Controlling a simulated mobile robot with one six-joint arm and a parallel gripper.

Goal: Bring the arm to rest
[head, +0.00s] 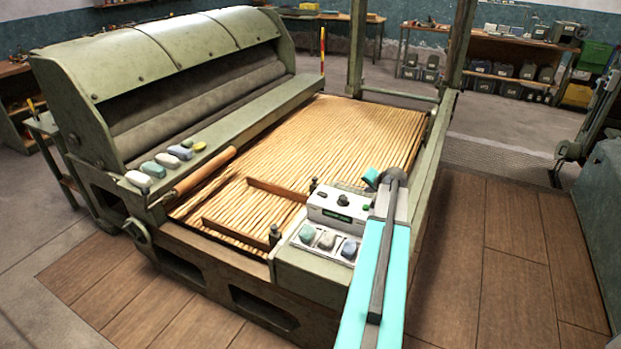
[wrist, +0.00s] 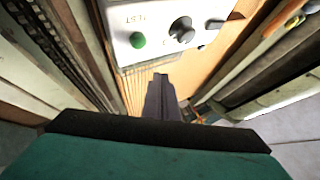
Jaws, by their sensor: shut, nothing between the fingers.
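My arm reaches up from the lower right of the head view, over the front right corner of the green machine (head: 120,195). My gripper (wrist: 160,80) shows in the wrist view as dark fingers closed together with nothing between them. It points toward the slatted bed and the white control box (wrist: 165,35), with the box above the fingertips in the picture. A gap shows between fingertips and box, but their true distance is hard to tell. In the head view the fingers cannot be made out. The control box (head: 338,207) stands on the machine's front ledge.
The slatted wooden bed (head: 340,135) holds a wooden frame (head: 235,232) at its front. A tray (head: 326,246) with rounded stones sits before the control box. Wooden floor (head: 515,250) is clear at right.

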